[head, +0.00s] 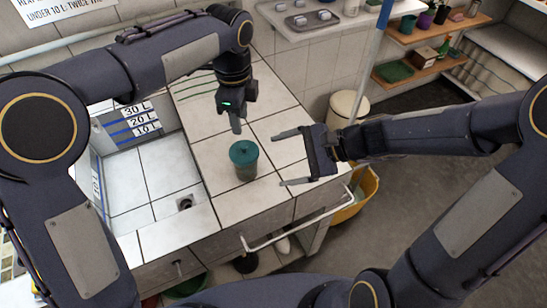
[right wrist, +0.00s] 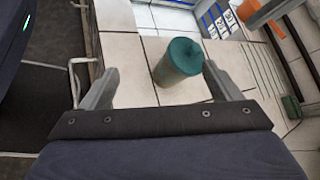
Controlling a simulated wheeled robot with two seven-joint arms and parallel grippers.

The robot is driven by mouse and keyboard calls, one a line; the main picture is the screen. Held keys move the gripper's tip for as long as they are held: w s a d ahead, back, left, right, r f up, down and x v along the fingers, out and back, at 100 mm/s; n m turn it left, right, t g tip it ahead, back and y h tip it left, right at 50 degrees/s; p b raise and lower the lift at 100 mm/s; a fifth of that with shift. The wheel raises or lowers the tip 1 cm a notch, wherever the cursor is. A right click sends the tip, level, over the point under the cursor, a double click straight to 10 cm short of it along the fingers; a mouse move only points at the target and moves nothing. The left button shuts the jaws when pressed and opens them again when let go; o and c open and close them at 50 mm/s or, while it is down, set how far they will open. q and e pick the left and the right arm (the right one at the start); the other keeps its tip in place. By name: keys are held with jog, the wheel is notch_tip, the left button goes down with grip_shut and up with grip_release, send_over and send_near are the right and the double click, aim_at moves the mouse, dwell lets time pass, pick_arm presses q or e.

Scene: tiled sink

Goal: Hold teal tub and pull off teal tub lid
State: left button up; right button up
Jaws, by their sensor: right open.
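A tiled sink basin (head: 150,180) with a drain lies left of the tub. A metal rail (head: 290,232) runs along the counter's front edge. A yellow bucket (head: 358,195) and a cream bin (head: 348,108) stand right of the counter. The tiles around the tub are clear.

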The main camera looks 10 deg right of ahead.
aim_at(256, 161)
jog(key=w+f+m, duration=0.1)
jog(key=f+m, duration=0.1)
jog(key=w+a+f+m, duration=0.1)
jog(key=w+f+m, duration=0.1)
jog(key=w+a+f+m+t+y, duration=0.1)
jog(key=w+f+m, duration=0.1)
jog(key=shift+w+f, duration=0.15)
jog(key=shift+f, duration=0.2)
jog(key=shift+w+a+f+m, duration=0.35)
jog(key=shift+f+m, duration=0.15)
jog(key=shift+f, duration=0.05)
jog(key=x, duration=0.7)
jog(key=shift+w+a, duration=0.1)
jog(key=shift+a, duration=0.05)
jog(key=shift+c, duration=0.2)
jog(key=c, duration=1.1)
